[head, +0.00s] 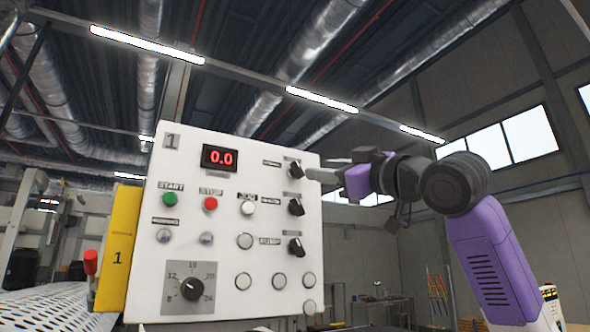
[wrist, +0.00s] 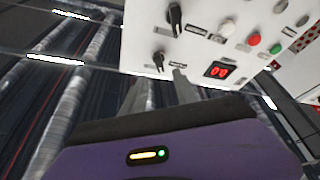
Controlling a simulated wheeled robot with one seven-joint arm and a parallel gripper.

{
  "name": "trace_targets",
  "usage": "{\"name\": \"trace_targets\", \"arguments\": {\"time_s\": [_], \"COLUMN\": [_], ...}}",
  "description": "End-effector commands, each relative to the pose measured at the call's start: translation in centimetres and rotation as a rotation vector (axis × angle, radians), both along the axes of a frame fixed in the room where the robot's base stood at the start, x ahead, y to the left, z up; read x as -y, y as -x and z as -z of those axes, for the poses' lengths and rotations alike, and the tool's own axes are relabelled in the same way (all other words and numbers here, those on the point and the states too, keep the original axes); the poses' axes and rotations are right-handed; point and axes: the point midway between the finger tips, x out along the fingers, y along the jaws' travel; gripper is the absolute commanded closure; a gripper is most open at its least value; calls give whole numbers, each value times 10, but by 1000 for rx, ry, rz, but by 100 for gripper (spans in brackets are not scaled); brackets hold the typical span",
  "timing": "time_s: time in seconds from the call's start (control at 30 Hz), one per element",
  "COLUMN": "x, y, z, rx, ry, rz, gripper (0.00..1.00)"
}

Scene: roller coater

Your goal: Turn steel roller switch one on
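A white control panel (head: 225,205) marked 1 carries three black rotary switches in a column near its right edge: top (head: 296,170), middle (head: 296,207) and bottom (head: 296,247). Their labels are too small to read, so I cannot tell which one is steel roller switch one. My gripper (head: 313,174) reaches in from the right, its fingertips close to the top switch. In the wrist view my gripper (wrist: 156,78) is open, with two separated fingers pointing at the panel. The top switch (wrist: 158,60) appears between and just beyond the fingertips; contact cannot be told.
A red display (head: 220,158) reads 0.0. A green START button (head: 170,199), red STOP button (head: 210,204) and white JOG button (head: 248,208) sit left of the switches. A larger dial (head: 190,289) is at lower left. A yellow box (head: 119,248) flanks the panel.

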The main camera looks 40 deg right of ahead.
Motion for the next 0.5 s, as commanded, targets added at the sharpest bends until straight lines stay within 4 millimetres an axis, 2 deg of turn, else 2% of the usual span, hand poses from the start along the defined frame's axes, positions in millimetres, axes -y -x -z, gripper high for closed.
{"name": "trace_targets", "arguments": {"time_s": [0.5], "x": [5], "y": [-64], "z": [-24], "rx": [-3], "ry": [0], "rz": [1], "gripper": [65]}}
